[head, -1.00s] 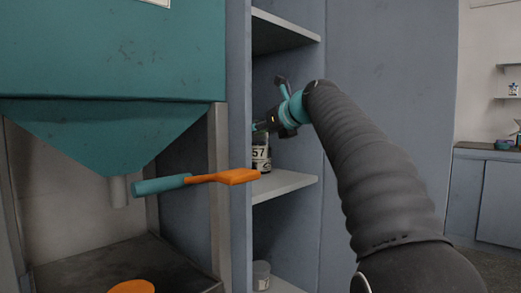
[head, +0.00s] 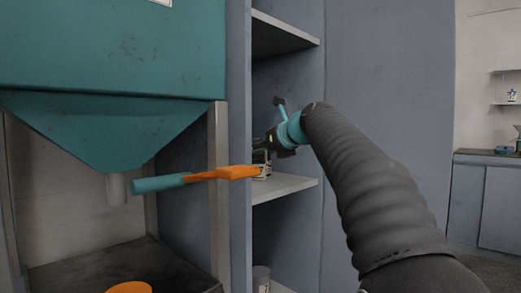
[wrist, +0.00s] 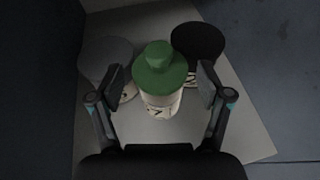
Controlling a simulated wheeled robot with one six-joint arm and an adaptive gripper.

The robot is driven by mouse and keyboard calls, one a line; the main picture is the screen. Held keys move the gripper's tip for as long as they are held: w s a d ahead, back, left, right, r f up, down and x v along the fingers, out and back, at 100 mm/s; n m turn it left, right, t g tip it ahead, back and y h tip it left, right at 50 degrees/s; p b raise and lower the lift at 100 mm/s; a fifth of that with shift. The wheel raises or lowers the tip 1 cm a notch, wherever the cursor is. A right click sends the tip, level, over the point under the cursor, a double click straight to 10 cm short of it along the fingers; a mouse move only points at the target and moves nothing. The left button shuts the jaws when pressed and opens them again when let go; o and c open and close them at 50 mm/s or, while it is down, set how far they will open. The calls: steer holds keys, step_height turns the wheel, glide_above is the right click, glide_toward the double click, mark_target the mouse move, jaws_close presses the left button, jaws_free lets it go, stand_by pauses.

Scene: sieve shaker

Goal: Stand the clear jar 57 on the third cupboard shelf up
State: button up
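In the wrist view a pale jar with a green knobbed lid (wrist: 160,72) stands upright on the shelf (wrist: 235,120), seen from above. Its label is partly visible and ends in what looks like a 7. My gripper (wrist: 160,84) is open, one finger on each side of this jar, with small gaps beside the lid. In the head view my gripper (head: 266,142) is at the cupboard shelf (head: 285,187). Its fingers and most of the jar (head: 264,169) are hidden there behind the gripper and the cupboard edge.
A grey-lidded jar (wrist: 105,55) and a black-lidded jar (wrist: 198,42) stand close on either side. The orange and teal brush (head: 235,172) juts out before the cupboard's side panel (head: 239,100). A lower shelf holds another container (head: 261,277).

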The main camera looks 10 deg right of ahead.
steer(key=shift+r, duration=0.2)
steer(key=v, duration=1.2)
steer(key=shift+p, duration=0.3)
steer(key=shift+f, duration=0.15)
steer(key=s+a+f+n+g+h, duration=0.1)
steer(key=s+f+n+g+h, duration=0.1)
steer(key=s+f+n, duration=0.8)
steer(key=s+a+f+n+g+h, duration=0.1)
steer(key=s+f+n+g+h, duration=0.1)
steer(key=s+f+n, duration=0.8)
steer(key=s+a+f+n+g+h, duration=0.1)
steer(key=s+f+n+g+h, duration=0.1)
steer(key=s+f+n, duration=0.9)
step_height(320, 180, down, 11)
steer(key=shift+s+a+r+g, duration=0.15)
steer(key=shift+s+a+g, duration=0.2)
steer(key=shift+g, duration=0.25)
